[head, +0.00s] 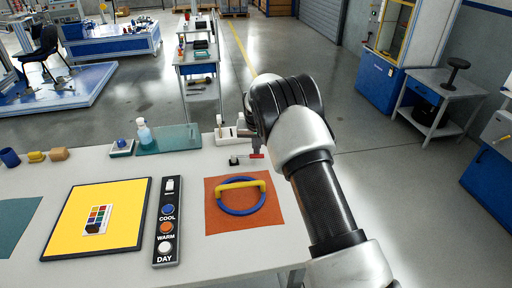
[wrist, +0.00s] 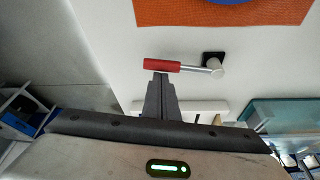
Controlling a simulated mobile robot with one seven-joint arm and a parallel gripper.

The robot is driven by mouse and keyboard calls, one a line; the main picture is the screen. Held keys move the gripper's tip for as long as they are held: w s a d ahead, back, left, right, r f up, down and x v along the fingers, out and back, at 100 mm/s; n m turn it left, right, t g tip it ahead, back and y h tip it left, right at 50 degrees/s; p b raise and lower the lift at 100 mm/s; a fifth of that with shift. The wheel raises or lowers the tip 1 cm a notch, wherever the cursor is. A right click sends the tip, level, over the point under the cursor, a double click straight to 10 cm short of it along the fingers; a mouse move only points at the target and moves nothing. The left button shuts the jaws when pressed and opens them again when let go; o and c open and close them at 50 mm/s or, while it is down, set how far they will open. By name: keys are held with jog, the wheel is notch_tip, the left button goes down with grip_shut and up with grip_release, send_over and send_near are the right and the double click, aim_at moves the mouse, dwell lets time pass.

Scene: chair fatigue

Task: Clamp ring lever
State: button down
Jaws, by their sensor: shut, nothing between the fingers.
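The lever has a red handle (head: 257,156) and, in the head view, sits behind the orange mat near the table's back edge. In the wrist view the red handle (wrist: 163,65) lies sideways, joined by a metal rod to a pivot on a black base (wrist: 214,60) at its right. My gripper (wrist: 161,76) is shut and empty. Its fingertips are right at the red handle's near side; I cannot tell whether they touch it. In the head view my gripper is mostly hidden behind my arm. A blue ring with a yellow bar (head: 241,209) lies on the orange mat (head: 285,222).
A black strip with COOL, WARM and DAY buttons (head: 166,246) and a yellow board (head: 70,225) lie left of the mat. A spray bottle (head: 144,133) and a glass plate (head: 178,137) stand behind. A white block (head: 226,132) is close behind the lever.

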jog(key=s+m, duration=0.1)
jog(key=m, duration=0.1)
jog(key=s+m+h+b, duration=0.1)
jog(key=s+m, duration=0.1)
jog(key=shift+s+a+f+h, duration=0.1)
jog(key=shift+s+a+h, duration=0.05)
jog(key=shift+s+h, duration=0.15)
jog(key=s+m, duration=0.1)
jog(key=m, duration=0.1)
jog(key=s+a+m+g+h+b, duration=0.1)
jog(key=s+m, duration=0.1)
jog(key=m, duration=0.1)
jog(key=shift+a, duration=0.2)
jog(key=s+a+m, duration=0.1)
jog(key=m, duration=0.1)
jog(key=s+a+m+g+h, duration=0.1)
jog(key=m, duration=0.1)
jog(key=shift+s+a, duration=0.15)
jog(key=shift+s+a+b, duration=0.35)
jog(key=shift+s+a, duration=0.05)
jog(key=shift+a, duration=0.45)
jog(key=shift+a, duration=0.15)
jog(key=d, duration=0.3)
jog(key=d+r, duration=0.1)
jog(key=shift+w+d, duration=0.25)
jog(key=shift+w, duration=0.15)
jog(key=w+v, duration=0.1)
jog(key=v, duration=0.9)
jog(key=shift+a, duration=0.3)
